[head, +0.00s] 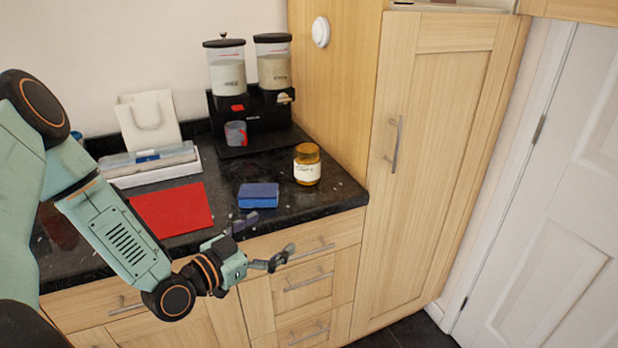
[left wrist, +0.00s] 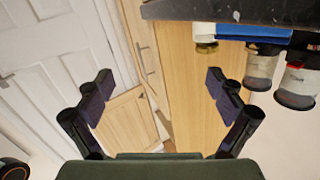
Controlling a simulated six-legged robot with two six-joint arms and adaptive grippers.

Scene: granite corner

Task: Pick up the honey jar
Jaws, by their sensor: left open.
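My right gripper is not in view.
A blue box (head: 258,196) lies left of the jar, and a red mat (head: 172,209) further left. Behind stand a black double dispenser (head: 262,118) with a grey mug (head: 236,134) and a white bag (head: 149,122). The tall wooden cabinet (head: 440,130) bounds the counter on the right.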

